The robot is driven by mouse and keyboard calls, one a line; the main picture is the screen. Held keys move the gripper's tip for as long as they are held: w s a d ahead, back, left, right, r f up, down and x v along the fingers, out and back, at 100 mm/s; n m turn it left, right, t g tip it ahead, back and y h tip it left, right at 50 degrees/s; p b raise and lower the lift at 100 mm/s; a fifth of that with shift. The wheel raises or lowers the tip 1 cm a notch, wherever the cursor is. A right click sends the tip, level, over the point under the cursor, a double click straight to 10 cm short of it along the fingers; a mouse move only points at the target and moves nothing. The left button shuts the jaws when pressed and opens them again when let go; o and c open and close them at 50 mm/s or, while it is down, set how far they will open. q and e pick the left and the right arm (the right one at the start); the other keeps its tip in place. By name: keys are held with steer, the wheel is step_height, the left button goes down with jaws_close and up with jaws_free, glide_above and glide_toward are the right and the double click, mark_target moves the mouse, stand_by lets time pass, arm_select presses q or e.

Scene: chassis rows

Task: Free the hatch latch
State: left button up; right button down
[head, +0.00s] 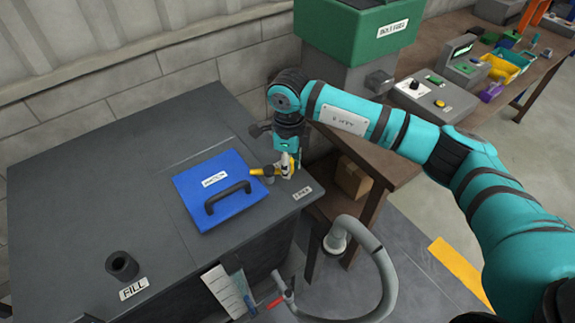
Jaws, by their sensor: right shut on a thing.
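The blue hatch (229,176) lies closed on the dark grey cabinet top, with a black handle (228,196) along its front side and a white label. The hatch latch (257,171) is a yellow bar at the right edge of the hatch. One end reaches over that edge, and a dark round pivot stands beside it. My right gripper (288,167) points down at the right of the pivot and is shut on the latch's yellow outer end. The fingers partly hide the grip. My left gripper is not in view.
A black filler opening (122,265) stands at the front left of the cabinet top (90,200), by a "FILL" label. A green bin (355,35) stands behind my right arm. A grey hose (375,270) curves beside the cabinet. The cabinet top left of the hatch is clear.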

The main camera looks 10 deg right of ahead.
steer(key=m+b, duration=0.1)
steer(key=m, duration=0.1)
steer(key=s+m+b, duration=0.1)
steer(key=a+m+b, duration=0.1)
steer(key=m, duration=0.1)
steer(key=shift+s+m, duration=0.3)
steer(key=shift+s, duration=0.1)
steer(key=m+b, duration=0.1)
steer(key=s+a+m+b, duration=0.1)
steer(key=m, duration=0.1)
steer(key=shift+s+a+r+m+b, duration=0.1)
steer(key=shift+a+m+b, duration=0.1)
steer(key=shift+m+b, duration=0.4)
steer(key=shift+s+a+r+m+b, duration=0.1)
steer(key=shift+a+m+b, duration=0.1)
steer(key=shift+m, duration=0.7)
steer(key=c, duration=1.5)
jaws_free()
steer(key=o, duration=0.3)
steer(key=shift+s+f, duration=0.1)
step_height(320, 180, up, 12)
steer(key=shift+r, duration=0.1)
